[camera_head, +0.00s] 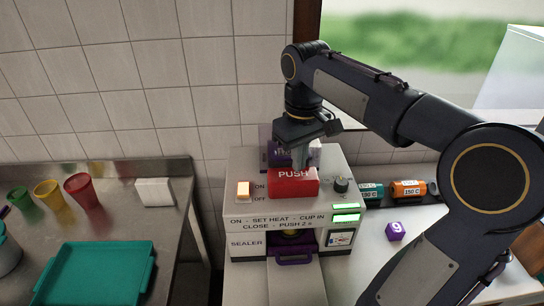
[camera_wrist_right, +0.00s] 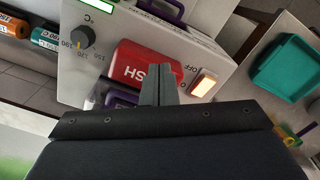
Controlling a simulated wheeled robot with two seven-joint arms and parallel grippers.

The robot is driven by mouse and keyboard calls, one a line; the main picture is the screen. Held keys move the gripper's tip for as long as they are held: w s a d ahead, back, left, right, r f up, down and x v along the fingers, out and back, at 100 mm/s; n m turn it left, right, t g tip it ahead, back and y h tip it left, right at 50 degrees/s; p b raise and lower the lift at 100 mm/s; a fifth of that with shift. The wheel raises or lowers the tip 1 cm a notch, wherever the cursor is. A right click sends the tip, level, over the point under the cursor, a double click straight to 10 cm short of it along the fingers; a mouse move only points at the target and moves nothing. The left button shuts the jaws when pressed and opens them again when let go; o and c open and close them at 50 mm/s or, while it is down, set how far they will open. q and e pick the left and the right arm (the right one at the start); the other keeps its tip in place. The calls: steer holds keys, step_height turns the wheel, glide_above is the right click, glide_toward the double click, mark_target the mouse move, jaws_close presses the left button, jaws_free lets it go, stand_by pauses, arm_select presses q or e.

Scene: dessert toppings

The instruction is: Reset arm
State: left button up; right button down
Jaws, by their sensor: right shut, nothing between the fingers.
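My right gripper (camera_head: 301,163) reaches down from my right arm over the sealer machine (camera_head: 240,215). Its fingers are shut with nothing between them. The fingertips are at the red PUSH button (camera_head: 292,184); I cannot tell whether they touch it. In the right wrist view the shut fingers (camera_wrist_right: 161,74) overlap the red button (camera_wrist_right: 135,62). The amber ON/OFF switch (camera_head: 243,190) is lit and sits left of the button. The heat dial (camera_head: 341,185) is right of it. My left gripper is not in view.
A teal tray (camera_head: 151,274), a green cup (camera_head: 25,204), a yellow cup (camera_head: 54,200), a red cup (camera_head: 85,191) and a white block (camera_head: 154,191) stand on the left counter. A purple cube (camera_head: 396,231), a teal canister (camera_head: 371,193) and an orange canister (camera_head: 409,189) are right of the sealer.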

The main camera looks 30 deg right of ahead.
steer(key=s+a+f+m+t+y+b, duration=0.2)
steer(key=s+a+f+t, duration=0.3)
steer(key=s+a+f, duration=0.7)
step_height(320, 180, down, 2)
steer(key=s+y+b, duration=0.1)
steer(key=s, duration=0.1)
steer(key=shift+s+a+f+t+y+b, duration=0.2)
steer(key=shift+s+a+t+y+b, duration=0.1)
steer(key=shift+s+a+y+b, duration=0.1)
steer(key=shift+d, duration=0.1)
